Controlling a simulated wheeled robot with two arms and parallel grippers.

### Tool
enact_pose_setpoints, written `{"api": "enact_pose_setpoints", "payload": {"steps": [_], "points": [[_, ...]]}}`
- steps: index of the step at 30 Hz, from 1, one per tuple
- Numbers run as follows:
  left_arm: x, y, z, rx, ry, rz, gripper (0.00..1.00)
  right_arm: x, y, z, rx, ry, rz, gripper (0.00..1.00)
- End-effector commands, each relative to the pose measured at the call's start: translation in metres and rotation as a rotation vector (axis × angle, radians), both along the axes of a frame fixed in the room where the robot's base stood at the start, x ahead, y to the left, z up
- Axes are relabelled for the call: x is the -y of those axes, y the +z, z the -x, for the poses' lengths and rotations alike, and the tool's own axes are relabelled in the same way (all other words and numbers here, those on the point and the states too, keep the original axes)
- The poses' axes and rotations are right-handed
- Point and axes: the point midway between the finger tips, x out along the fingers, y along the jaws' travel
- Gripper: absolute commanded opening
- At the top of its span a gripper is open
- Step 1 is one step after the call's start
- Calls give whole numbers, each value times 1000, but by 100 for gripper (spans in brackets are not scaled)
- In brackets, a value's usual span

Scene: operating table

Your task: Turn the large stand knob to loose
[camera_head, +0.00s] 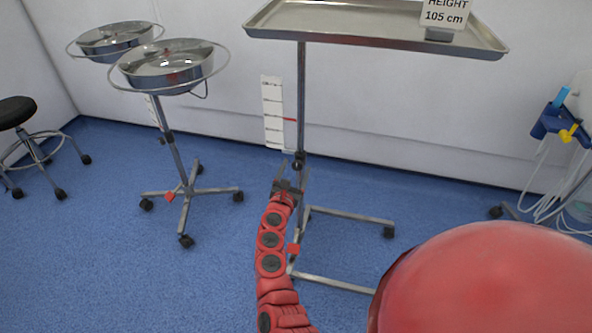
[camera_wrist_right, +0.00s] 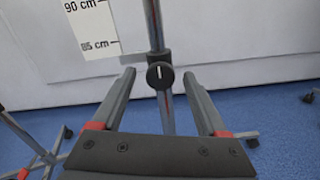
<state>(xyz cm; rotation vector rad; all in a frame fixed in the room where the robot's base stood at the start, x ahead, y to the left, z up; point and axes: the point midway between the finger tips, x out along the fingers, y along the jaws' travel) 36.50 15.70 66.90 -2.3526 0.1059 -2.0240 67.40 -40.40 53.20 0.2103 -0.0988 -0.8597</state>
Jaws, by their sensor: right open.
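The large stand (camera_head: 302,95) has a steel tray on top of an upright pole and a wheeled base. Its knob (camera_head: 297,165) is a small black knob on the pole's collar. In the right wrist view the knob (camera_wrist_right: 160,75) shows a white mark standing upright, between and beyond the fingertips. My right gripper (camera_head: 290,172) is open in front of the pole, just below the knob. Its two fingers (camera_wrist_right: 160,80) sit one on each side of the pole in the wrist view, apart from the knob. My left gripper is not in view.
A height scale (camera_head: 273,112) with a red mark is beside the pole. A sign reading 105 cm (camera_head: 445,14) stands on the tray (camera_head: 350,26). A double-basin stand (camera_head: 170,140) is on the left, a stool (camera_head: 17,112) further left. Blue floor lies open between.

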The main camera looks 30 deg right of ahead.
Motion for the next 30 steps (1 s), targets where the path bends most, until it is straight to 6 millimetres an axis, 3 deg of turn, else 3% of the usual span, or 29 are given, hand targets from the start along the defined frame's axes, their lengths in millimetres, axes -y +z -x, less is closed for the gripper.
{"api": "enact_pose_setpoints", "payload": {"steps": [12, 25, 30], "points": [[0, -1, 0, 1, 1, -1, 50, 7, -1, -6, -2, 0, -1, 76], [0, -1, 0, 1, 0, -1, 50, 7, -1, -6, -2, -1, -1, 0], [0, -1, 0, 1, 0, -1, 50, 7, -1, -6, -5, -1, 2, 0]]}}
